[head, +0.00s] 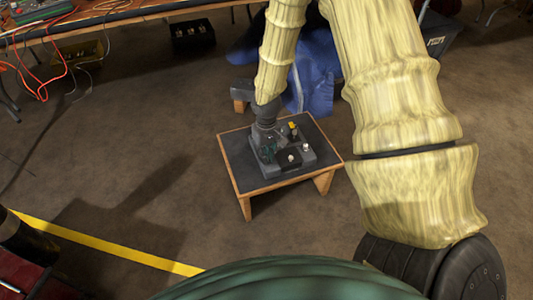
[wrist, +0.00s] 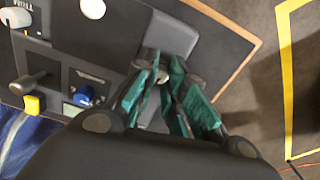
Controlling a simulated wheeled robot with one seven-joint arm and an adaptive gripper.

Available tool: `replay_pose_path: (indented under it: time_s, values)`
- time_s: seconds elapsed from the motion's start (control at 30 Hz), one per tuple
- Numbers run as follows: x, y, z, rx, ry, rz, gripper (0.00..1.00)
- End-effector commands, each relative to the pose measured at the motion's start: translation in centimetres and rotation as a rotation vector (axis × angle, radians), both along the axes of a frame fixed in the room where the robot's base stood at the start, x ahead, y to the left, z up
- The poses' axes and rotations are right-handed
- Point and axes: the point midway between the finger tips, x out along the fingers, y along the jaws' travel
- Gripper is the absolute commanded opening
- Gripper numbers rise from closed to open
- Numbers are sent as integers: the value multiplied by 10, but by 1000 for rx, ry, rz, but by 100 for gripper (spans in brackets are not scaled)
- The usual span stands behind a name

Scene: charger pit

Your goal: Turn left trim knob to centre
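The control box (head: 300,162) is dark grey and sits on a small low table (head: 240,178). Two pale knobs stand on it: one at the front (head: 291,157), also in the wrist view (wrist: 92,8), and one at the right (head: 306,147), also in the wrist view (wrist: 15,17). Part of a label reading TRIM shows beside the latter. My gripper (head: 268,152) is down at the box's left part. In the wrist view its teal fingers (wrist: 164,62) are close together, with a small pale thing partly visible between them. I cannot tell whether they grip it or which knob it is.
Blue cloth (head: 318,75) lies behind the table. A yellow floor line (head: 110,245) runs at the front left.

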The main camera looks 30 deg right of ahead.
Motion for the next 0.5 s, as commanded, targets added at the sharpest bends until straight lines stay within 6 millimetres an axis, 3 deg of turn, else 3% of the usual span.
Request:
replay_pose_path:
  time_s: [0.5]
  values:
    - [0, 0, 2, -1, 0, 129, 0]
